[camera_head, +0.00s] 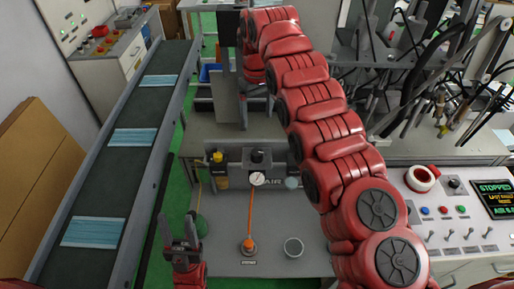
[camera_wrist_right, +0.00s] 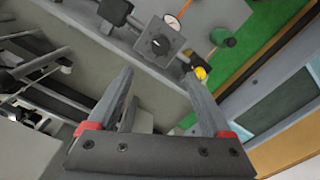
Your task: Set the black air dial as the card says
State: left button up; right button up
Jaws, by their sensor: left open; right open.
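The black air dial (camera_head: 257,156) sits on a grey block on the rear panel, above a white round gauge (camera_head: 257,178). In the right wrist view the dial (camera_wrist_right: 160,43) shows as a black knob with a pale mark; its exact setting is too small to read. My right gripper (camera_wrist_right: 160,85) is open and empty, its fingers apart and pointing toward the dial block, not touching the dial. My left gripper (camera_head: 178,232) is open and empty at the lower left of the bench, away from the dial. I cannot make out a readable card.
An orange hose (camera_head: 252,215) runs from the gauge to an orange fitting. A conveyor (camera_head: 105,180) carries blue masks. A display (camera_head: 494,198) reads STOPPED.

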aim_at(257, 152)
notch_tip(257, 152, down, 16)
jog(key=p, duration=0.4)
jog(key=shift+s+r, duration=0.1)
jog(key=shift+r, duration=0.1)
jog(key=shift+f, duration=0.35)
jog(key=shift+c, duration=0.3)
grip_shut()
jog(key=shift+f+n+b, duration=0.15)
jog(key=shift+n+b, duration=0.55)
jog(key=n+b, duration=0.5)
jog(key=b, duration=0.2)
jog(key=shift+n+b, duration=0.7)
jog(key=shift+b, duration=0.15)
jog(key=shift+r, duration=0.2)
